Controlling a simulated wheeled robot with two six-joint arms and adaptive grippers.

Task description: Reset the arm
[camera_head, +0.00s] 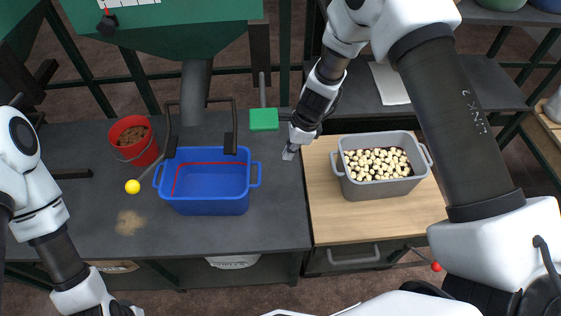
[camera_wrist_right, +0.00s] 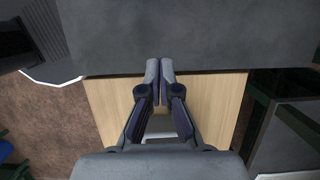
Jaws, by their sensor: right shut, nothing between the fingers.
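My right gripper (camera_head: 289,152) is in the middle of the head view, above the dark counter between the blue bin and the wooden top. In the right wrist view the two fingers (camera_wrist_right: 160,68) are together with nothing between them. My right arm reaches in from the right side and bends downward to that spot. My left arm comes in at the lower left. Its gripper (camera_head: 112,310) is cut off by the bottom edge, so its fingers cannot be made out.
An empty blue bin (camera_head: 210,204) stands on the dark counter (camera_head: 270,225). A red bucket (camera_head: 136,152) and a yellow ball (camera_head: 132,187) are left of it. A grey bin of pale pieces (camera_head: 385,188) sits on the wooden top (camera_head: 335,225). A green hopper (camera_head: 165,40) hangs above.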

